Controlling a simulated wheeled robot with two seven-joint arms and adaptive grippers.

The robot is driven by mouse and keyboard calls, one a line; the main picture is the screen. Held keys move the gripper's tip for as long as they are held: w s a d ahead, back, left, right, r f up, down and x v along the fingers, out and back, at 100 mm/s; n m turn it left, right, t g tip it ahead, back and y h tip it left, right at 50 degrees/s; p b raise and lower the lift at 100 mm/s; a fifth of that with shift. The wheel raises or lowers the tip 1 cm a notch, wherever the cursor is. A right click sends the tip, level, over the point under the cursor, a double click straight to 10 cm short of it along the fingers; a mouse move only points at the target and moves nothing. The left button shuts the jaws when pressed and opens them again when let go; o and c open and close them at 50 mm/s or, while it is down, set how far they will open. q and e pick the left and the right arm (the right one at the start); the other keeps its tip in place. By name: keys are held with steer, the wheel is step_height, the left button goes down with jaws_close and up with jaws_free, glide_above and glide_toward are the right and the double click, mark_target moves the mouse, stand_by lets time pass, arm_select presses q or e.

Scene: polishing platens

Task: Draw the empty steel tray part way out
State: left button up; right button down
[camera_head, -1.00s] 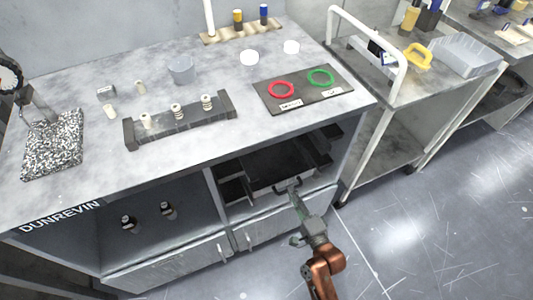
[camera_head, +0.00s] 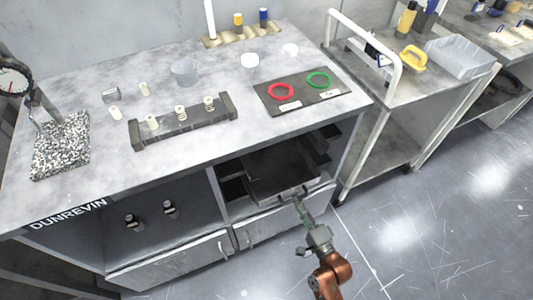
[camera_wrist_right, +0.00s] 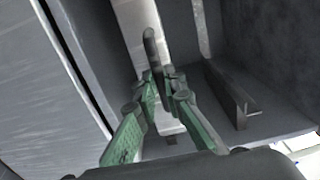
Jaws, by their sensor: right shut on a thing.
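The steel tray (camera_head: 272,183) is a dark, flat tray in the right bay under the bench top. It sits part way out, its front edge near the bay's front, and its visible inside looks bare. Its rear is hidden under the bench top. My right gripper (camera_head: 299,203) is shut on the bar handle (camera_head: 291,194) at the tray's front. In the right wrist view the green fingers (camera_wrist_right: 163,82) close about the grey handle (camera_wrist_right: 150,45). My left gripper is not in view.
Cabinet doors (camera_head: 190,262) lie below the bay. The bench top holds a dark rack (camera_head: 182,123) and a mat with red and green rings (camera_head: 320,80). A trolley (camera_head: 375,125) stands right; the floor in front is clear.

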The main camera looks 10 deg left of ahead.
steer(key=p+v, duration=0.1)
steer(key=v, duration=0.5)
steer(key=shift+s+p, duration=0.15)
steer(key=shift+p, duration=0.2)
stand_by(0.6)
steer(key=shift+d, duration=0.1)
steer(key=c, duration=1.9)
jaws_free()
steer(key=shift+c, duration=0.2)
